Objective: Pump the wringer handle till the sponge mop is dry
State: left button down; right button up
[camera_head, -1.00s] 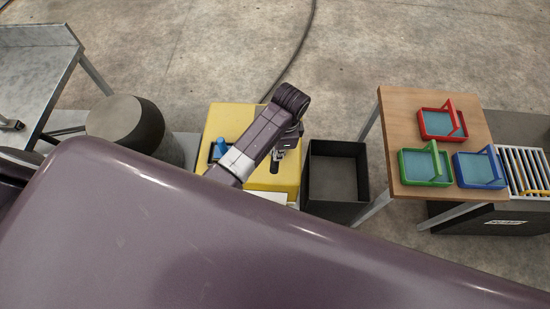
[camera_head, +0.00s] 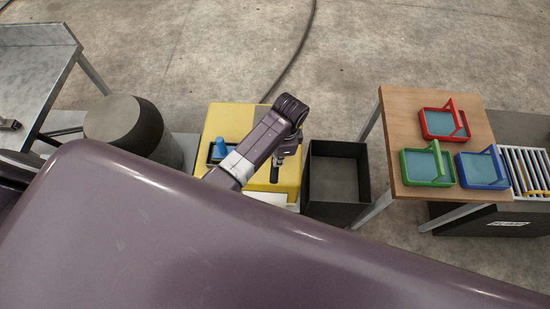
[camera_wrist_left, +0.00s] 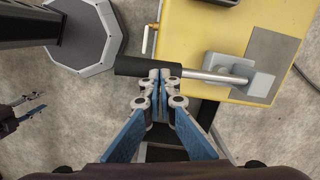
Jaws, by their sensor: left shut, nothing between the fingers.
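The yellow wringer bucket (camera_head: 238,117) stands on the floor, with a blue part (camera_head: 217,148), perhaps the mop, in its dark opening. The wringer handle has a black grip (camera_wrist_left: 133,66) and a grey rod (camera_wrist_left: 210,76) running to a bracket on the yellow body (camera_wrist_left: 200,35). My left gripper (camera_wrist_left: 160,76) is shut and empty, its fingertips at the grip, seemingly against it. In the head view my left gripper (camera_head: 277,168) is small and partly hidden by its arm. A small gripper-like end (camera_wrist_left: 30,105), probably my right one, shows at the wrist view's left edge.
A black open bin (camera_head: 335,180) stands right of the bucket. A wooden table (camera_head: 400,125) holds red, green and blue trays. A dark round drum (camera_head: 125,122) and a metal table (camera_head: 35,65) are at left. A cable lies on the floor behind.

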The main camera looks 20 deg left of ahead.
pick_arm(q)
jog(key=d, duration=0.1)
jog(key=w+d+r+p, duration=0.1)
jog(key=shift+w+d, duration=0.25)
jog(key=shift+d, duration=0.1)
notch_tip(320, 180, up, 12)
jog(key=d, duration=0.1)
jog(key=shift+w, duration=0.3)
